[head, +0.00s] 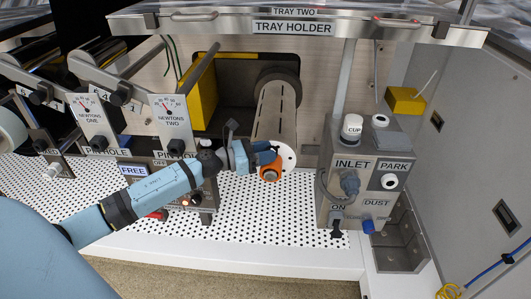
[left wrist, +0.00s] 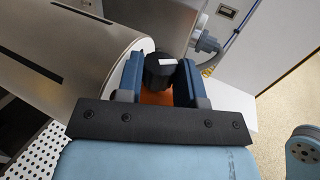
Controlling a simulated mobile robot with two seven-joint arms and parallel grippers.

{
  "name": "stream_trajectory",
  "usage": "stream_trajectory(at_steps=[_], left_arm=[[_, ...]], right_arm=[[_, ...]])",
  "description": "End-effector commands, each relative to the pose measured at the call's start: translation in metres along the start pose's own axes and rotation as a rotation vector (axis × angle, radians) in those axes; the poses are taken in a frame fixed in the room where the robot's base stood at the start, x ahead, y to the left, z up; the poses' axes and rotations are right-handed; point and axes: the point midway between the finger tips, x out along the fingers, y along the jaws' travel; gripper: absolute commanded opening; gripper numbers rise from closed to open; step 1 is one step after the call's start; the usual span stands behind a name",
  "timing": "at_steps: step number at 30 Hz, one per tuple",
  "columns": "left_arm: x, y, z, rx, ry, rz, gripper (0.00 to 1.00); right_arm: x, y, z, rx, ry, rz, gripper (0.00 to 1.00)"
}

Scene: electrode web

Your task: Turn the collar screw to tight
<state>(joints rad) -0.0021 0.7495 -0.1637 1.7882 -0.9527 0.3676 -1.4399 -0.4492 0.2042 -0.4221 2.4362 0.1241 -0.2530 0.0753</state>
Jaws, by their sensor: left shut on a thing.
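The collar screw is a black knob (left wrist: 160,70) with a white mark on top, seen in the left wrist view between the two blue fingers. An orange collar (head: 270,172) sits at the end of the slotted grey roller (head: 274,122) in the head view, and a bit of orange (left wrist: 156,97) shows below the knob in the left wrist view. My left gripper (head: 264,157) is at the collar, its fingers shut on the knob. In the head view the knob is hidden by the gripper.
A grey box labelled INLET and PARK (head: 355,205) stands right of the roller. The tray holder (head: 295,28) runs across above. Newton gauges (head: 170,120) stand at the left. The white perforated table (head: 270,225) is clear below the roller.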

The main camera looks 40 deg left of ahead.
Motion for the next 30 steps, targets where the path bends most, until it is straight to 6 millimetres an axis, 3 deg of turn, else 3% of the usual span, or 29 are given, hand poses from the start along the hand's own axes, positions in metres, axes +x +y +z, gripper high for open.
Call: stream_trajectory(at_steps=[3, 4, 7, 23, 30], left_arm=[[0.0, 0.0, 0.001, 0.0, -0.002, 0.001, 0.1], [0.001, 0.0, 0.001, 0.0, -0.002, 0.001, 0.36], [0.0, 0.0, 0.001, 0.0, -0.002, 0.001, 0.59], [0.0, 0.003, 0.002, 0.003, -0.002, 0.01, 0.6], [0.0, 0.001, 0.008, 0.001, -0.001, 0.102, 0.6]], right_arm=[[0.0, 0.0, 0.0, 0.0, 0.0, 0.0, 0.46], [0.0, 0.0, 0.0, 0.0, 0.0, 0.0, 0.46], [0.0, 0.0, 0.0, 0.0, 0.0, 0.0, 0.46], [0.0, 0.0, 0.0, -0.002, 0.001, -0.001, 0.46], [0.003, -0.004, -0.023, -0.001, 0.001, -0.001, 0.46]])
